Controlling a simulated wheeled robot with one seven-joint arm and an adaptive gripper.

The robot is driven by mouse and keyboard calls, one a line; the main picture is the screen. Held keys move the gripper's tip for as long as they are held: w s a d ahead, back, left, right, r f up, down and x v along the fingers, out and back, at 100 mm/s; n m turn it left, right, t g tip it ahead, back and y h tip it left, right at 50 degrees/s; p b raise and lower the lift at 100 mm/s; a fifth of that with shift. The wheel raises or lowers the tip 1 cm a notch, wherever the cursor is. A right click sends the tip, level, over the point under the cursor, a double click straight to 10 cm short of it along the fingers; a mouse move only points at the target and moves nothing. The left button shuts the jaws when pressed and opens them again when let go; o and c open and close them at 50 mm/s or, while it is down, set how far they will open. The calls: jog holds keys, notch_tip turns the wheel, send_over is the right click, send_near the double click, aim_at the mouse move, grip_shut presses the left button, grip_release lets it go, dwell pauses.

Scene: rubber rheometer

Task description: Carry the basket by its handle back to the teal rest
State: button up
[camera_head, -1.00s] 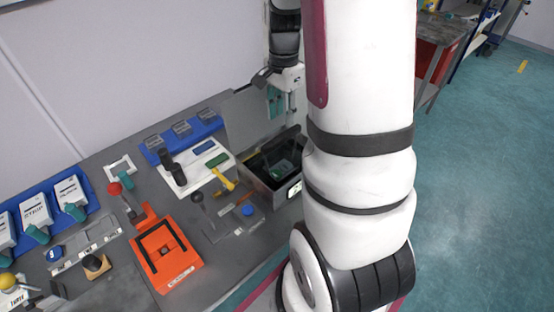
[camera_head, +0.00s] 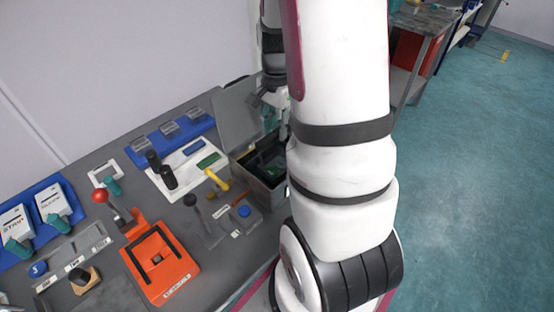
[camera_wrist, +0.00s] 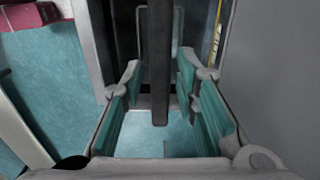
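An open grey bin (camera_head: 273,192) with a dark inside stands at the back right of the bench. A greenish shape inside it (camera_head: 270,163) may be the basket, but it is too small and shaded to be sure. My gripper (camera_head: 271,120) is above the bin, partly hidden by my arm. In the wrist view my gripper (camera_wrist: 160,80) has its teal-padded fingers apart. A dark upright bar (camera_wrist: 158,60), perhaps the basket's handle, shows between them with gaps on both sides. I cannot make out the teal rest.
A grey raised panel (camera_head: 238,112) stands behind the bin, close to my gripper; grey also fills the wrist view's right side. A yellow-handled tool (camera_head: 217,180), an orange fixture (camera_head: 160,262) and a blue rack (camera_head: 172,134) are on the bench to the left.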

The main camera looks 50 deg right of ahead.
grip_shut()
jog(key=shift+r, duration=0.15)
jog(key=shift+r+p, duration=0.85)
jog(key=shift+r, duration=0.55)
